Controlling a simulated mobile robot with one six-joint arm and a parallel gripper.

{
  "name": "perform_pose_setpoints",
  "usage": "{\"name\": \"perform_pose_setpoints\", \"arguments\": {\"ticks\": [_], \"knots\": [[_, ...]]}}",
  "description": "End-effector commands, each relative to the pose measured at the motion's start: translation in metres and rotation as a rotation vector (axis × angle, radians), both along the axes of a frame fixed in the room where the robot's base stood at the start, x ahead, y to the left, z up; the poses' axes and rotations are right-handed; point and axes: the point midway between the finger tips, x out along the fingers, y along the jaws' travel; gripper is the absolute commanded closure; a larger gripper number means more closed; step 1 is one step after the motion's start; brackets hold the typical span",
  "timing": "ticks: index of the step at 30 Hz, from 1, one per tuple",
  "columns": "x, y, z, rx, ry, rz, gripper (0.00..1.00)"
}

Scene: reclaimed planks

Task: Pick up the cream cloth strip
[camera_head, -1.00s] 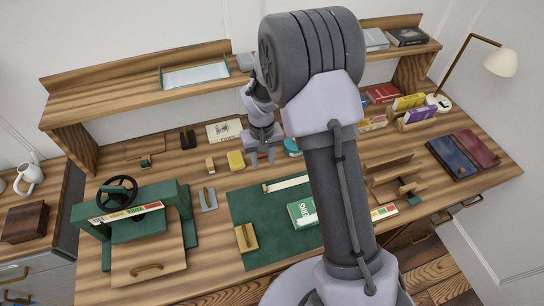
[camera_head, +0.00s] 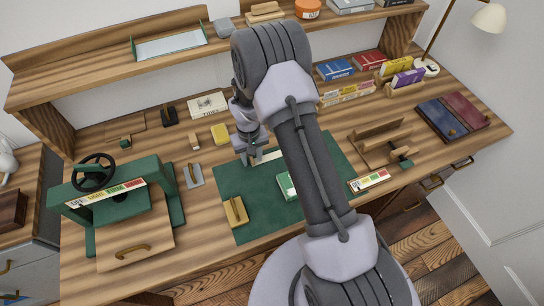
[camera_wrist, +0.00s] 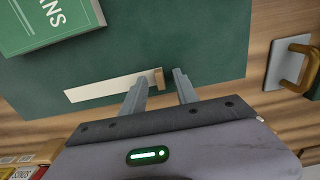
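The cream cloth strip (camera_wrist: 105,88) lies flat on the green mat (camera_wrist: 200,40), with a small tan block-like end (camera_wrist: 158,77). In the head view, the strip (camera_head: 270,156) lies near the mat's back edge, partly hidden by my arm. My gripper (camera_wrist: 159,76) is open. In the wrist view its two fingers appear on either side of the tan end, and nothing is clamped between them. In the head view my gripper (camera_head: 250,159) is low at the strip's left end. I cannot tell whether the fingertips touch the mat.
A grey plate with a brass handle (camera_head: 193,175) and a yellow block (camera_head: 220,134) lie left of my gripper. A brass-handled block (camera_head: 236,212) sits on the mat's front left.

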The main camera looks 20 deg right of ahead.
Motion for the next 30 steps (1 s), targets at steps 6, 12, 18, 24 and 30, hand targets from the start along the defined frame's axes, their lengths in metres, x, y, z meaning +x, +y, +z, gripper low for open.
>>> {"name": "perform_pose_setpoints", "arguments": {"ticks": [6, 12, 18, 24, 30], "knots": [[0.0, 0.0, 0.0, 0.0, 0.0, 0.0, 1.0], [0.0, 0.0, 0.0, 0.0, 0.0, 0.0, 1.0], [0.0, 0.0, 0.004, 0.0, 0.0, 0.0, 1.0], [0.0, 0.0, 0.029, 0.0, -0.002, 0.0, 1.0], [-0.026, -0.002, 0.04, 0.0, 0.003, 0.001, 1.0]]}}
